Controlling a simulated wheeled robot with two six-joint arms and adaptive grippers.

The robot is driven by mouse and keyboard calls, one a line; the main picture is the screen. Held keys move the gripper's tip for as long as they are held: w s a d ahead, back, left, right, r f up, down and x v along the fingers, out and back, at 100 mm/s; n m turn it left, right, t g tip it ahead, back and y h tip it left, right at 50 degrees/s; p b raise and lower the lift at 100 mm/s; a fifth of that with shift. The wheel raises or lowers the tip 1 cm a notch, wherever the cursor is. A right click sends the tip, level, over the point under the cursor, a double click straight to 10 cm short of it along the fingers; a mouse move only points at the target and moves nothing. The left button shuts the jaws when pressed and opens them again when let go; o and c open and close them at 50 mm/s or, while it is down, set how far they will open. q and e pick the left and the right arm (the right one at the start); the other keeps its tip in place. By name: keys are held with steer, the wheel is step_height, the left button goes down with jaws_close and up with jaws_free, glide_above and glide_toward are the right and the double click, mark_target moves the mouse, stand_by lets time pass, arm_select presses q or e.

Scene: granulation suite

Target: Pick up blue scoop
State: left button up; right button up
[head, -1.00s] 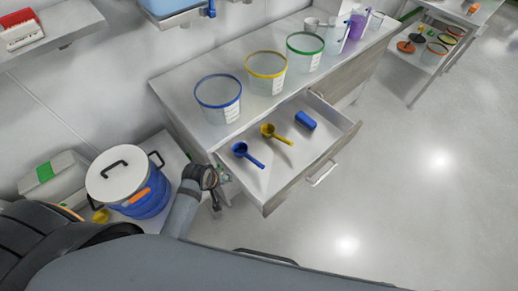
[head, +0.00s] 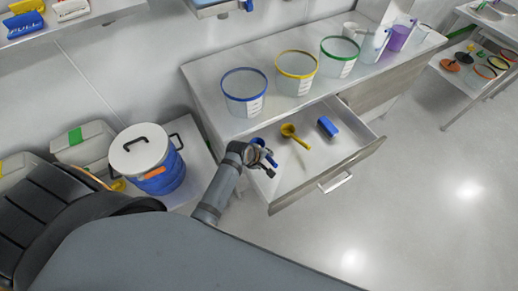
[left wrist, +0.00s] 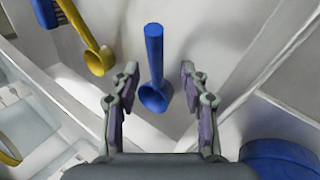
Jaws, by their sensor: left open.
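The blue scoop lies in the open drawer (head: 318,168). In the head view my left gripper (head: 266,163) hangs over the drawer's left end and mostly hides the scoop. In the left wrist view the blue scoop (left wrist: 154,62) lies between the two open fingers of my left gripper (left wrist: 157,80), its bowl towards the gripper and its handle pointing away. The fingers stand apart on either side of it, and I cannot tell the height left between them and the scoop. My right gripper is not in view.
A yellow scoop (head: 294,135) and a blue brush-like item (head: 327,127) lie farther right in the drawer. Tubs with blue (head: 244,95), yellow (head: 296,75) and green (head: 339,58) rims stand on the counter above. A blue lidded pot (head: 165,170) stands at left.

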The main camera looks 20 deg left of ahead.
mark_target(268, 159)
arm_select(q)
steer(key=x, duration=0.5)
steer(key=shift+w, duration=0.3)
steer(key=shift+s+r, duration=0.1)
steer(key=shift+c, duration=1.2)
jaws_close()
